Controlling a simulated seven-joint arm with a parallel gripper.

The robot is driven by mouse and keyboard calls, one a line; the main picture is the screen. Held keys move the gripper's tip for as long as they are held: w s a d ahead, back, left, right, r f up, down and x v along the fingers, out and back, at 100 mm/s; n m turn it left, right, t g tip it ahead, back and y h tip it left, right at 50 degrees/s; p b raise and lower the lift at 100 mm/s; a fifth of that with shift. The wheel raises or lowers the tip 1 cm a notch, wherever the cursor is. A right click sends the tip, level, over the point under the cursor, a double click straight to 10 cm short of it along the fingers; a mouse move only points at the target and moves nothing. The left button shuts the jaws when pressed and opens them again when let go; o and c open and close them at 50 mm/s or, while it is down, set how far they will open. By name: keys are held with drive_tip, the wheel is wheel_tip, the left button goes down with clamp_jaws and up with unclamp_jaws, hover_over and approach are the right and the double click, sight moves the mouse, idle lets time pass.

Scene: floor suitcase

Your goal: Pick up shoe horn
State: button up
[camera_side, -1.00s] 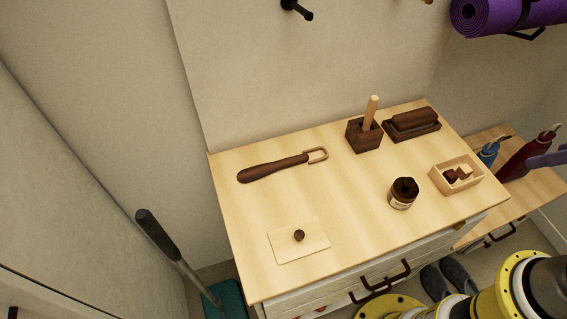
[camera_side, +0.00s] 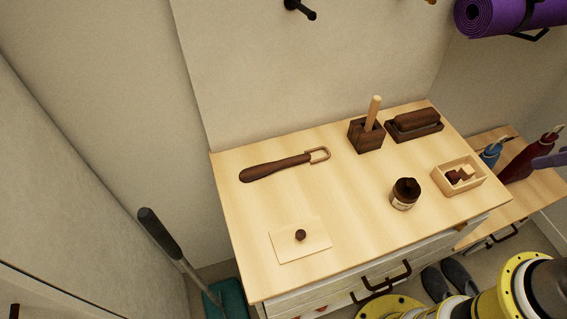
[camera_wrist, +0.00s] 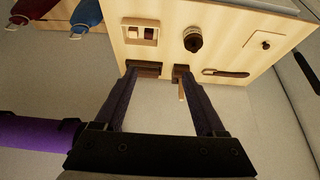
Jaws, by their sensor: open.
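The dark brown shoe horn (camera_side: 272,168) lies flat near the back left of the light wooden cabinet top (camera_side: 345,205), with a pale loop at its right end. In the wrist view the shoe horn (camera_wrist: 226,73) is small, to the right of my fingers. My gripper (camera_wrist: 158,76) is open, its two dark fingers spread apart with nothing seen held between them. It appears well away from the shoe horn. My gripper is out of the side view, where only part of my arm shows at the lower right.
A dark block holder with a wooden stick (camera_side: 366,134), a brush on a tray (camera_side: 414,124), a jar (camera_side: 404,194) and a small box (camera_side: 458,175) stand right of the shoe horn. A pale card with a brown knob (camera_side: 300,240) lies in front. A purple rolled mat (camera_side: 505,15) hangs upper right.

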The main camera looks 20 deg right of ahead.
drive_tip(key=w+a+r+n+g+y, duration=0.1)
drive_tip(key=w+a+n, duration=0.1)
drive_tip(key=w, duration=0.3)
drive_tip(key=w+a+r+n, duration=0.2)
drive_tip(key=w+a+n, duration=0.1)
drive_tip(key=w, duration=0.3)
drive_tip(key=n+g, duration=0.5)
drive_tip(key=n, duration=0.8)
hover_over(286, 161)
drive_tip(key=d, duration=0.1)
drive_tip(key=shift+y, duration=0.3)
wheel_tip(286, 161, down, 23)
drive_tip(key=shift+f, duration=0.15)
drive_tip(key=shift+a+f, duration=0.15)
drive_tip(key=shift+f, duration=0.3)
drive_tip(key=shift+a+f, duration=0.15)
drive_tip(key=shift+f, duration=1.05)
drive_tip(key=shift+a+f, duration=0.1)
drive_tip(key=shift+f, duration=1.05)
clamp_jaws()
